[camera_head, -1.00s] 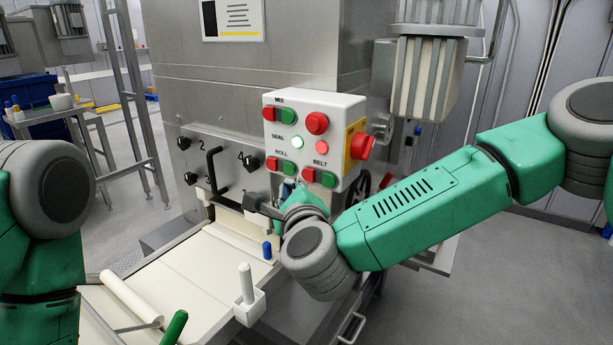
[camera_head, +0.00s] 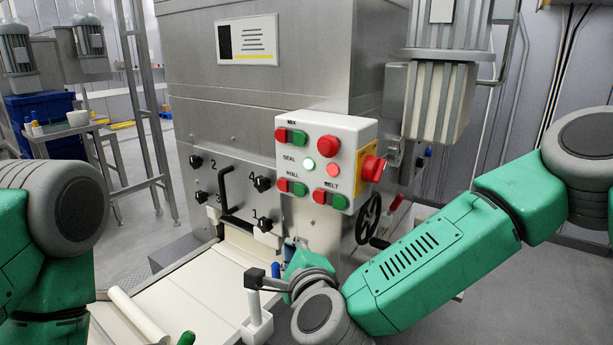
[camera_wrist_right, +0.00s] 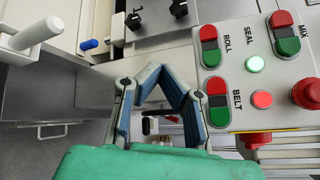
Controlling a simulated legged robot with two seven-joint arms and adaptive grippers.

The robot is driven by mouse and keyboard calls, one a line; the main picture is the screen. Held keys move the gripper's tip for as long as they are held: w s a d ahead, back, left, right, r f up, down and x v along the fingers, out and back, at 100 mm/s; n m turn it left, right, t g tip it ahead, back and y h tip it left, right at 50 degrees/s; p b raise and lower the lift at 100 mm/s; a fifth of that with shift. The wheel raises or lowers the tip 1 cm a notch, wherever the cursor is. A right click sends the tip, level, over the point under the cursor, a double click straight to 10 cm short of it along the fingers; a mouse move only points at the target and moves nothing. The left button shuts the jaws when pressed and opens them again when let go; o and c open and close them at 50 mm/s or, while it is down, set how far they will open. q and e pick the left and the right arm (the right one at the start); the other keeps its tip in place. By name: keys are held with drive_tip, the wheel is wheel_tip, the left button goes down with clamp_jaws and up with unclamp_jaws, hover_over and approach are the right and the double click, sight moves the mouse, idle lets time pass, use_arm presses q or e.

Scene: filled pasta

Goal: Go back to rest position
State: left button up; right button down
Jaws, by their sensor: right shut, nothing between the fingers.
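My right gripper (camera_head: 254,279) is low in front of the machine, below the button panel (camera_head: 333,140). In the right wrist view my right gripper (camera_wrist_right: 162,70) has its fingertips together with nothing between them. The panel (camera_wrist_right: 236,84) is beside it there, apart from the fingers. My left arm shows at the left edge of the head view, but its gripper is out of view.
The white control panel has red and green buttons and a lit SEAL button (camera_head: 310,163). A cream work surface (camera_head: 190,290) lies in front, with a white upright handle (camera_head: 254,318) and a roller (camera_head: 135,315).

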drive_tip(key=s+d+f+n+g, duration=0.45)
drive_tip(key=s+f+n, duration=0.35)
drive_tip(key=f, duration=0.4)
drive_tip(key=s+d+f+n+g, duration=0.4)
drive_tip(key=s+d+f+n, duration=0.2)
drive_tip(key=s+f, duration=0.5)
drive_tip(key=s+d+f+n+g+h, duration=0.2)
drive_tip(key=s+d+f+n+g, duration=0.1)
drive_tip(key=s+d, duration=0.5)
drive_tip(key=s+d+f+n+g+h, duration=0.2)
drive_tip(key=s+d+f+n+g, duration=0.1)
drive_tip(key=s+d, duration=0.5)
drive_tip(key=d+f+n, duration=0.1)
drive_tip(key=d, duration=0.2)
drive_tip(key=shift+f, duration=0.25)
